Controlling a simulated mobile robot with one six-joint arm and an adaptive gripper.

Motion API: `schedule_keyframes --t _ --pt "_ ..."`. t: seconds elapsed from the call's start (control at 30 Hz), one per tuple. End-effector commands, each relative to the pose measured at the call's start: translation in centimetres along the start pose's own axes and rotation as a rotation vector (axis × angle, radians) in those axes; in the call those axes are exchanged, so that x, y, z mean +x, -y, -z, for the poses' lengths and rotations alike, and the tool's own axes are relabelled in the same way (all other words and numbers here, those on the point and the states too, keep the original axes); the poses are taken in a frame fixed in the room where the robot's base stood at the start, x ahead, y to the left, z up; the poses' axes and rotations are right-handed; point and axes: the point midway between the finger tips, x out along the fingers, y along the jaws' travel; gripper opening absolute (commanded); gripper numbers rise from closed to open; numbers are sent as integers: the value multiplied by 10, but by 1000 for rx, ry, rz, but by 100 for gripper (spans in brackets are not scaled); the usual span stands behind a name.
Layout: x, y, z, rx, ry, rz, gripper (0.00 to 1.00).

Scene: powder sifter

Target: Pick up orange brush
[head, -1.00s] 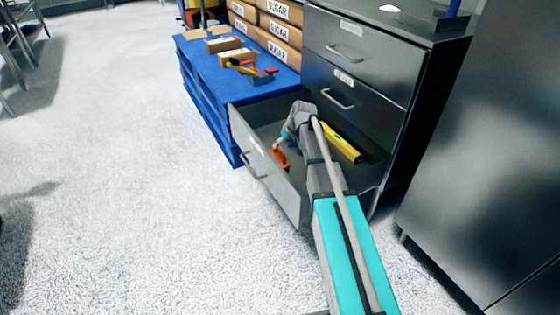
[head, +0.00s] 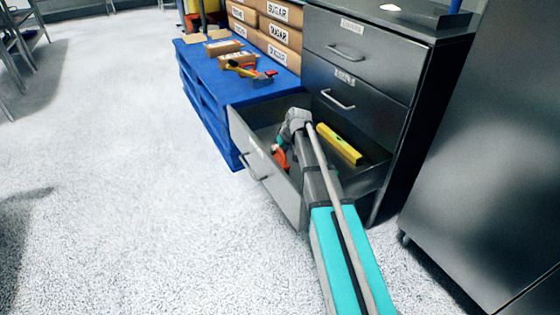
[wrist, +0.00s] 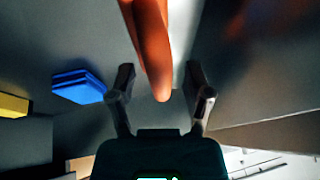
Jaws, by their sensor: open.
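The orange brush (head: 280,158) lies in the open bottom drawer, near its front panel; part of it is hidden by my arm in the head view. In the wrist view its orange handle (wrist: 152,45) comes down from the top edge, with its rounded end between my fingers. My gripper (wrist: 160,80) is open, with one finger on each side of the handle. The rest of the brush is outside the wrist view.
A yellow level (head: 340,143) lies in the same drawer (head: 262,176), right of my arm. A blue block (wrist: 78,86) shows in the wrist view. The drawer front stands close to the brush. A blue pallet (head: 205,100) with a hammer (head: 247,70) and boxes stands behind.

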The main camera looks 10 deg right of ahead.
Motion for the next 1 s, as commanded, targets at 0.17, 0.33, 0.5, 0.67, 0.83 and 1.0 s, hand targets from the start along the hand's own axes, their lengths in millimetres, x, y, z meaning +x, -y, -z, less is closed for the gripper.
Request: schedule_keyframes --t 0.17,0.33,0.5,0.67,0.83,1.0 --pt "0 0 0 0 0 0 60" --pt "0 0 0 0 0 0 28" --pt "0 0 0 0 0 0 0" --pt "0 0 0 -1 0 0 0" --pt "0 1 0 -1 0 0 0" --pt "-2 1 1 -1 0 0 0"
